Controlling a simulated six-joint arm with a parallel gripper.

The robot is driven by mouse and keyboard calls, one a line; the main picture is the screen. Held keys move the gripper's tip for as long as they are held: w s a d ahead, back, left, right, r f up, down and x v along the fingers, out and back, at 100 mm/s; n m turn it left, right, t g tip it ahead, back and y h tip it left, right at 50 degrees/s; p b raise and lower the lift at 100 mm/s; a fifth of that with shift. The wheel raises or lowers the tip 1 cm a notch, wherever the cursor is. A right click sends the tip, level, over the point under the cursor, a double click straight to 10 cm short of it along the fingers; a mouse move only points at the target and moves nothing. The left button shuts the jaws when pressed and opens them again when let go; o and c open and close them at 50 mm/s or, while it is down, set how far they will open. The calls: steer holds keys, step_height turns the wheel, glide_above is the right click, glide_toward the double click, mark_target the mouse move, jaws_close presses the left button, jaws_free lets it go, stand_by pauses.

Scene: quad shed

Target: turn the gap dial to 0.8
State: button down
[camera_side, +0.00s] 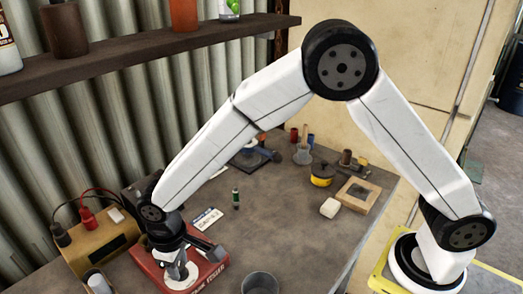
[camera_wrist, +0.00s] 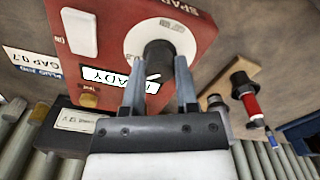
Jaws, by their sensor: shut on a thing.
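The red spark tester (camera_side: 208,272) stands at the bench front in the side view, and its red face (camera_wrist: 112,20) fills the top of the wrist view. Its gap dial is a dark round knob (camera_wrist: 158,50) on a white scale disc (camera_wrist: 163,27). My gripper (camera_wrist: 158,65) is shut on the knob, one finger on each side. In the side view my gripper (camera_side: 178,264) is low over the tester. A white display beside the knob is partly covered by a finger.
A card (camera_wrist: 32,62) reading GAP 0.7 lies near the tester. A tan box with red and black leads (camera_side: 100,247) stands left, and a metal cup (camera_side: 259,283) stands right. A small green-and-black cylinder (camera_side: 236,197) is behind. The bench middle is mostly clear.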

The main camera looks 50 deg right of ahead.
mark_target(179, 266)
steer(key=shift+m, duration=0.8)
steer(key=shift+c, duration=1.8)
jaws_free()
steer(key=shift+r, duration=0.2)
steer(key=shift+r, duration=3.75)
